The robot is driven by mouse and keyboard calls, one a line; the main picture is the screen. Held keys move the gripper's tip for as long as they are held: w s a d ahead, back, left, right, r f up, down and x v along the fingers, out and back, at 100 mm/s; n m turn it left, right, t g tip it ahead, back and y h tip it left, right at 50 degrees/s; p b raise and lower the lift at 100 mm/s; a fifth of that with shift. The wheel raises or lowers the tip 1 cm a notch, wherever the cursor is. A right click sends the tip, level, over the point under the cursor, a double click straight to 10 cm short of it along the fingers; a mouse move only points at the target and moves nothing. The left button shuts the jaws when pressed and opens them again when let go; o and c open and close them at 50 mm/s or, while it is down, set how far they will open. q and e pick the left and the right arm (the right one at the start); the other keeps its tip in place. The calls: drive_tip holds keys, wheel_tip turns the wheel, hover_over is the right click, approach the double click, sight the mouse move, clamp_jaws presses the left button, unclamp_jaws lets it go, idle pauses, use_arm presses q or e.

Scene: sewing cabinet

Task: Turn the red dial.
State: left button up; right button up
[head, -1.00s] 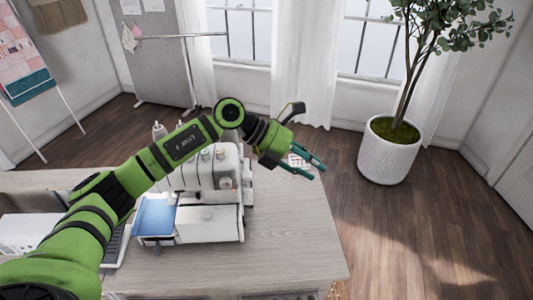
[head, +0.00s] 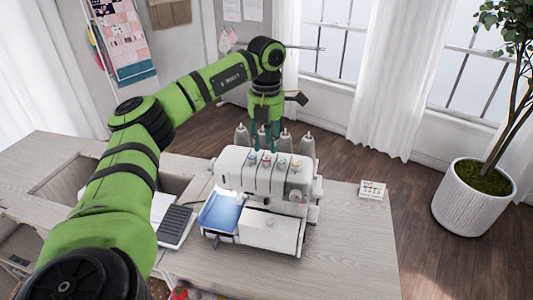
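The white sewing machine (head: 262,178) stands on the wooden cabinet top, with a row of several small dials along its upper front edge. The dial at the right end of the row (head: 296,166) shows a small reddish-orange mark; the dials' colours are too small to tell surely. My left gripper (head: 266,147) points down at the top of the machine, by the dials in the middle of the row. Its two teal fingers look apart with nothing between them. I cannot tell whether they touch a dial. My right gripper is not in view.
Several grey thread cones (head: 285,139) stand behind the machine, close to my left gripper. A small card (head: 373,190) lies on the cabinet top (head: 345,245) to the right. A dark keypad-like device (head: 174,224) lies left of the machine. The front right of the top is clear.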

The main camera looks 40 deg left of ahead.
sight(266, 158)
use_arm(q)
wheel_tip(266, 158, down, 4)
drive_tip(key=shift+a+r+p, duration=0.1)
drive_tip(key=shift+r+p, duration=0.05)
drive_tip(key=shift+p, duration=0.35)
drive_tip(key=shift+f, duration=0.5)
clamp_jaws()
drive_tip(key=shift+f+m+p, duration=0.1)
drive_tip(key=shift+m+p, duration=0.2)
drive_tip(key=shift+m, duration=1.3)
unclamp_jaws()
